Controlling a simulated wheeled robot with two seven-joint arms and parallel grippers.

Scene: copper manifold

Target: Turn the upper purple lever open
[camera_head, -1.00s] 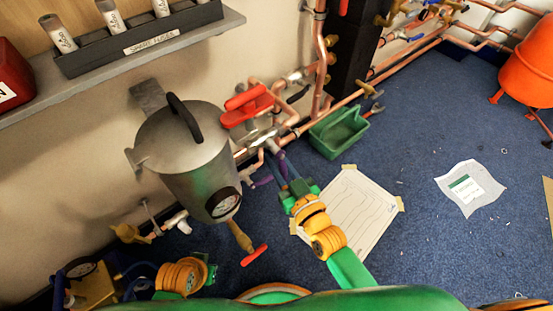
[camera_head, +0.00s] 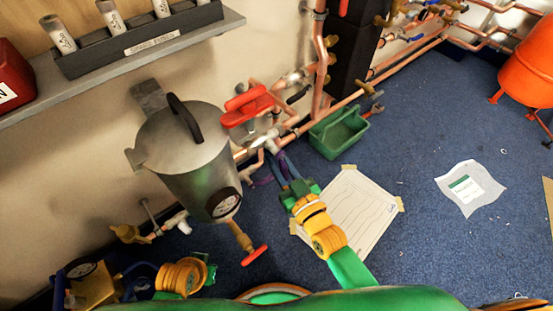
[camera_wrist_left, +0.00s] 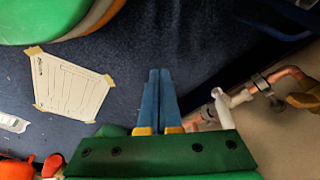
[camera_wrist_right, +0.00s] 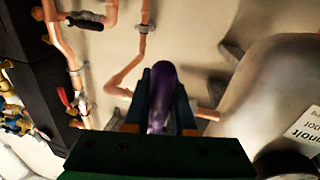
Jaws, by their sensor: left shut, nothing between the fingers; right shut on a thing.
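My right gripper (camera_head: 282,170) reaches in from the lower right to the copper pipes right of the grey tank. In the right wrist view it is shut on a purple lever (camera_wrist_right: 160,95), which stands up between its blue fingers. The fingers hide much of the lever's lower part. In the head view, purple also shows beside the fingers, partly hidden; a purple lever (camera_head: 263,182) sits lower, left of them. My left gripper (camera_wrist_left: 160,98) is shut and empty, its blue fingertips together, above the blue floor near a white pipe fitting.
The grey tank (camera_head: 186,140) with a gauge stands left of my right gripper. A large red handle (camera_head: 248,104) sits just above the pipes. A green tray (camera_head: 338,133) and a taped paper sheet (camera_head: 352,215) lie on the floor to the right.

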